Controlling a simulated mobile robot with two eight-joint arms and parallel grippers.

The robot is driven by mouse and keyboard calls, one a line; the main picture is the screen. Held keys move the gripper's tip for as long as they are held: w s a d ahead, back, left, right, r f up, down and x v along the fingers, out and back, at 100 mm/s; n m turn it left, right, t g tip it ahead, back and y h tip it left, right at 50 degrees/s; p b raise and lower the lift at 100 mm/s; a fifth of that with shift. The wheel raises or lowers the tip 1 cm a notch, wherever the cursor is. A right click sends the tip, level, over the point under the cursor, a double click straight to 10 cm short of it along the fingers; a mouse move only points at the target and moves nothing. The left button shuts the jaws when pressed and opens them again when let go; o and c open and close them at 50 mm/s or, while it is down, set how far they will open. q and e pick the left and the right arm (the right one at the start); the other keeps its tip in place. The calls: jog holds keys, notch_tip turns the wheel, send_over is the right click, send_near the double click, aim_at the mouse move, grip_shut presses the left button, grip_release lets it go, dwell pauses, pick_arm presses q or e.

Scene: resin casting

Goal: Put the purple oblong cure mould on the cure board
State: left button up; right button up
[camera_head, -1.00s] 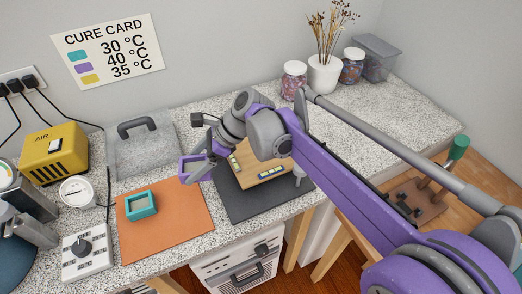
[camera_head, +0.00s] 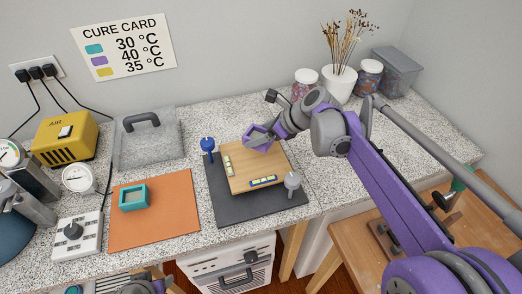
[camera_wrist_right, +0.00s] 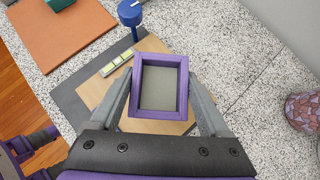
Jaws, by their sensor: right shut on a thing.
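The purple oblong mould (camera_wrist_right: 128,92) is a rectangular open frame with a grey inside. In the head view it (camera_head: 259,136) is over the far part of the wooden cure board (camera_head: 240,181). My right gripper (camera_wrist_right: 160,88) is shut on it, with a finger along each side. I cannot tell whether the mould touches the board. The board sits on a dark mat (camera_head: 222,213), with yellow-green bubble levels (camera_head: 263,181) at its left and front edges. My left arm (camera_head: 145,286) shows only in part at the bottom of the head view; its jaws are unclear.
A blue knob (camera_head: 207,145) stands at the board's back left and a grey knob (camera_head: 292,181) at its front right. A teal mould (camera_head: 134,197) lies on the orange mat (camera_head: 165,215). Jars (camera_head: 305,83) stand at the back.

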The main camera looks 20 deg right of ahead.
jog(key=shift+f, duration=2.9)
jog(key=shift+f+b, duration=0.15)
jog(key=shift+b, duration=0.15)
jog(key=o, duration=1.3)
